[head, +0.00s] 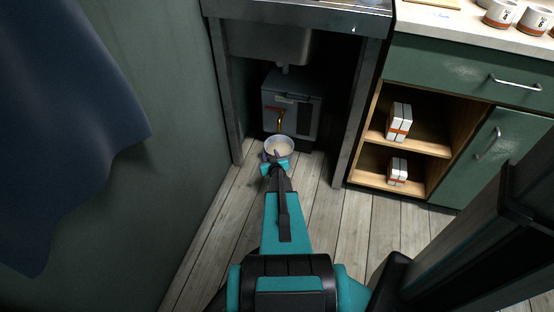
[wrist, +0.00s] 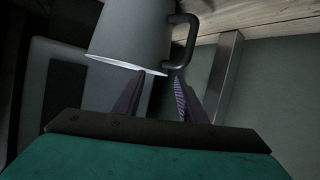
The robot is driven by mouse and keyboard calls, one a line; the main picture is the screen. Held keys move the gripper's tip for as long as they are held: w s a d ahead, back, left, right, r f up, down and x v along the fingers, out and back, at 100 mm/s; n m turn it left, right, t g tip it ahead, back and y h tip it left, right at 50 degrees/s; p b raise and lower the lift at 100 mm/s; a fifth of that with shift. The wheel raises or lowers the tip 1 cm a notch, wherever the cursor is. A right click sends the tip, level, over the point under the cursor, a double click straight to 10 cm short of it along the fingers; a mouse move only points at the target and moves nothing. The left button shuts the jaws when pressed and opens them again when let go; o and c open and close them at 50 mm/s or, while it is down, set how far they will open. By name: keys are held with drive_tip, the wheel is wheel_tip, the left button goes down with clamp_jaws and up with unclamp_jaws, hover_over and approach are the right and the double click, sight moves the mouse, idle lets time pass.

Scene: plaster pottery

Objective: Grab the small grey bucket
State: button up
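The small grey bucket (head: 279,147) stands under the sink, in front of a grey box. In the head view it looks upright, with a pale inside. In the wrist view the bucket (wrist: 132,32) appears upside down, its bright rim facing my fingers and a dark handle (wrist: 187,42) on its right side. My gripper (head: 273,157) is at the bucket's near rim. In the wrist view my gripper (wrist: 157,85) is open, with a gap between the two fingers, and the fingertips are close to the rim near the handle. I cannot tell whether they touch it.
Metal legs stand at both sides of the sink frame (head: 225,95). A green wall and dark blue cloth (head: 60,120) are on the left. A shelf cabinet (head: 420,120) is on the right. Wooden floor (head: 322,205) lies in front.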

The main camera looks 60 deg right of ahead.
sight(266, 146)
drive_tip(key=shift+b+x, duration=0.35)
drive_tip(key=shift+x, duration=1.65)
drive_tip(key=shift+w+f, duration=0.1)
drive_tip(key=b+x, duration=0.1)
drive_tip(key=x, duration=0.2)
drive_tip(key=shift+f+b, duration=0.25)
drive_tip(key=shift+b, duration=0.1)
drive_tip(key=shift+x, duration=0.9)
drive_tip(key=shift+r, duration=0.15)
clamp_jaws()
